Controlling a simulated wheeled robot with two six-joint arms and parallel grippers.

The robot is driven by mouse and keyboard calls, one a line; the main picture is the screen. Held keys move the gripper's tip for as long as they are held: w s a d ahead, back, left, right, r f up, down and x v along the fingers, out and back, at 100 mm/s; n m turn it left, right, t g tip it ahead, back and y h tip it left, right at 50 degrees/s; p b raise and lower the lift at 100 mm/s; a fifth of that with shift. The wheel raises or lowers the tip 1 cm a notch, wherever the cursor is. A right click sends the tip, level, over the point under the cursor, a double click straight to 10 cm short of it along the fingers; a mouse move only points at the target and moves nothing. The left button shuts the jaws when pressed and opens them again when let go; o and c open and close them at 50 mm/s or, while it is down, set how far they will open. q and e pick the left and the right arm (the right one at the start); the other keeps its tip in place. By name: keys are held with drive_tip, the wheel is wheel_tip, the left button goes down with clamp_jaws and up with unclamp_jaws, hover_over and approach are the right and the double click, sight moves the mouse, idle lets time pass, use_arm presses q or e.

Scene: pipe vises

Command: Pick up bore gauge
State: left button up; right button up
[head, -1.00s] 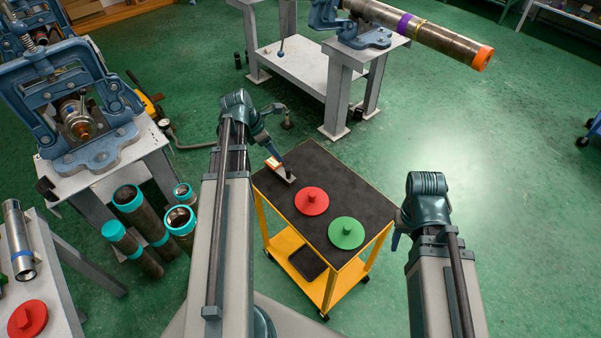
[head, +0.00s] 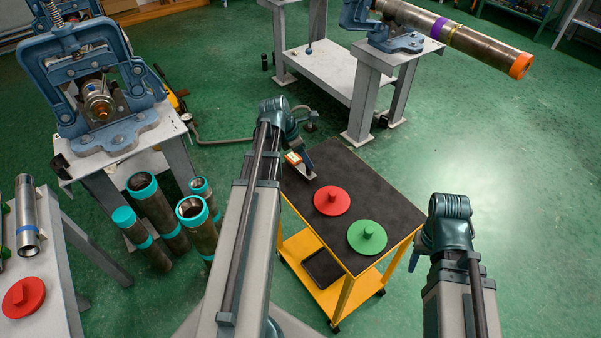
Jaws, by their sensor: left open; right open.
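A small orange and pale item (head: 293,158) lies at the far left corner of the black cart top; it may be the bore gauge, but it is too small and partly covered to tell. My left gripper (head: 310,172) points down beside it, over the same corner. It is open, and contact with the item cannot be made out. My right gripper (head: 414,262) is open and hangs past the right side of the cart, mostly hidden by its own arm.
The yellow cart (head: 378,277) also bears a red disc (head: 331,201) and a green disc (head: 367,237), both with knobs. Teal-ended pipes (head: 150,205) stand at left. A blue vise (head: 95,90) is behind them. A clamped long pipe (head: 470,45) juts out at upper right. Floor at right is clear.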

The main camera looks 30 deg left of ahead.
sight(300, 165)
use_arm(q)
drive_tip(key=b+x, duration=0.2)
drive_tip(key=x, duration=0.1)
drive_tip(key=b+x, duration=0.1)
drive_tip(key=b, duration=0.1)
drive_tip(key=shift+s+a+f, duration=0.15)
drive_tip(key=shift+s+f, duration=0.05)
drive_tip(key=shift+f, duration=0.1)
drive_tip(key=shift+w+f+b, duration=0.2)
drive_tip(key=shift+f+b, duration=0.25)
drive_tip(key=shift+b, duration=0.05)
drive_tip(key=shift+r, duration=0.15)
clamp_jaws()
idle(0.7)
